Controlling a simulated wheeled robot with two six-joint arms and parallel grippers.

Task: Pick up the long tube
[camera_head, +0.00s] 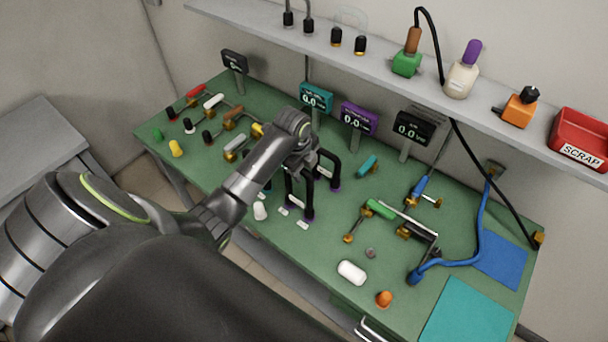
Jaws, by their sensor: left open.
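I cannot tell for sure which thing is the long tube. The longest straight piece is a thin silver rod (410,220) beside a green cylinder (380,208), lying on brass-coloured supports on the green table (345,225). My right gripper is not in view.
Small display stands (357,118) line the back under a grey shelf (380,50). A blue hose (481,225) curves on the right near a blue mat (502,262) and teal mat (465,312). A white cylinder (352,272) and orange knob (384,299) lie near the front edge.

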